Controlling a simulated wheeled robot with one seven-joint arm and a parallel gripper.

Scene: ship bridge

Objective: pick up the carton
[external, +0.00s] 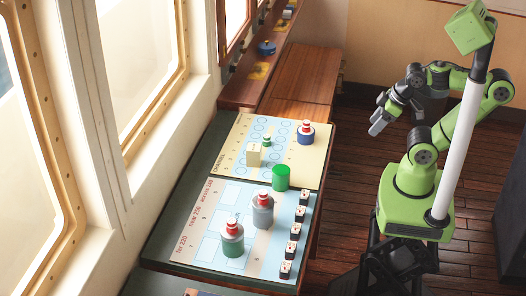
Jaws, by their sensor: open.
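The carton looks to be the small cream box (254,154) standing upright on the yellow printed sheet (309,168), near that sheet's front left part. My gripper (377,124) is in the air to the right of the table, well apart from the box. It is open, and nothing shows between its fingers. A small green-and-white item (267,141) stands just behind and to the right of the box.
A green cylinder (281,178) stands near the box at the yellow sheet's front edge. A blue bottle with a red-and-white cap (306,134) stands at the back right. Two capped bottles, grey (263,212) and green (232,242), and several dark blocks (304,198) occupy the blue sheet.

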